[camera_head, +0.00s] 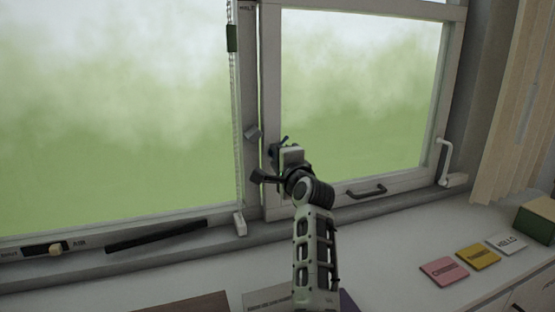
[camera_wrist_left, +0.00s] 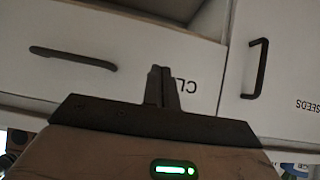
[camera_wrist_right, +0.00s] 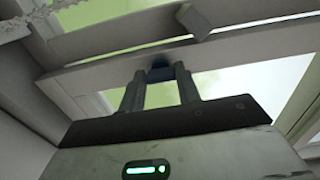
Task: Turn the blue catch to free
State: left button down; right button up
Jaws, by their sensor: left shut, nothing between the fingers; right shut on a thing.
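The blue catch (camera_wrist_right: 159,73) shows in the right wrist view as a small dark blue piece against the pale window frame. My right gripper (camera_wrist_right: 160,80) has its fingers on either side of it, shut on it. In the head view my right gripper (camera_head: 268,163) is at the upright between the two window panes, and the catch is hidden behind it. I cannot tell the catch's angle. My left gripper (camera_wrist_left: 161,73) is shut and empty in front of white drawers; it is not in the head view.
The right sash has a dark handle (camera_head: 366,190) and a white lever (camera_head: 443,160). Coloured cards (camera_head: 478,256) lie on the sill. A drawer handle (camera_wrist_left: 73,58) is near my left gripper.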

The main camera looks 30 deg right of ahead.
pick_arm(q)
jog(key=shift+d, duration=0.1)
dwell(0.4)
pick_arm(e)
jog(key=o, duration=1)
jog(key=shift+s+a, duration=0.1)
jog(key=shift+s, duration=0.05)
